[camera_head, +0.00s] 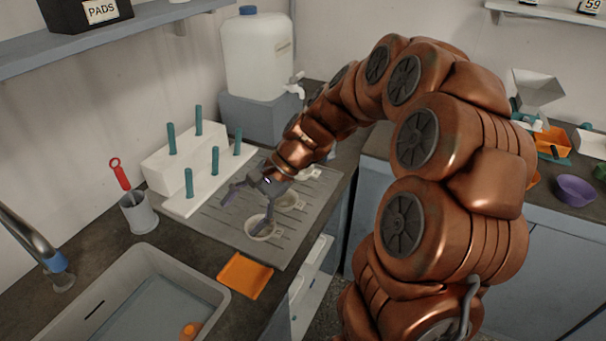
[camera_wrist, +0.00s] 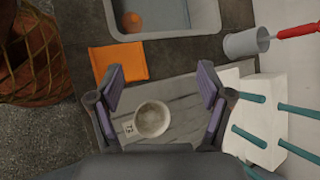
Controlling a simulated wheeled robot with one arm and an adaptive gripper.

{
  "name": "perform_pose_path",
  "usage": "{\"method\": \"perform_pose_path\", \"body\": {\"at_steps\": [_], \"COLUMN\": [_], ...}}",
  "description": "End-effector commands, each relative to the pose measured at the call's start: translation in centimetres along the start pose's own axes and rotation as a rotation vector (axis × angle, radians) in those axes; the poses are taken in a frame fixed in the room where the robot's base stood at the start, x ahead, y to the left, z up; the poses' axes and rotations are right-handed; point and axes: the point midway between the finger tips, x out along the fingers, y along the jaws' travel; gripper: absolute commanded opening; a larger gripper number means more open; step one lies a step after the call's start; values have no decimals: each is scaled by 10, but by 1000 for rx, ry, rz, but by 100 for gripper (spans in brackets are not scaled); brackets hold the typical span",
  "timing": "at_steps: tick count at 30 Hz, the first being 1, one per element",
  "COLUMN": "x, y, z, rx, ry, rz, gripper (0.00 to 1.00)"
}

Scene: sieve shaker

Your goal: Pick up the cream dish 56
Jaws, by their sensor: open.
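I see no contact with the dish.
A white peg rack (camera_head: 186,190) with teal pegs stands beside the grey mat (camera_head: 228,212). An orange cloth (camera_head: 245,276), a sink (camera_head: 212,291) and a grey cup (camera_head: 138,212) with a red-handled tool are near. A white water container (camera_head: 258,60) stands behind.

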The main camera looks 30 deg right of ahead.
Motion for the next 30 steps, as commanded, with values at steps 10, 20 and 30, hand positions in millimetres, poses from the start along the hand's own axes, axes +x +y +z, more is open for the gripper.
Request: {"method": "perform_pose_path", "body": {"at_steps": [10, 20, 30], "x": [-44, -102, -140], "y": [-28, 10, 67], "z": [-128, -268, -352], "rx": [435, 852, 1104], "ry": [-54, -94, -113], "rz": [-332, -651, -850], "gripper": [79, 79, 79]}}
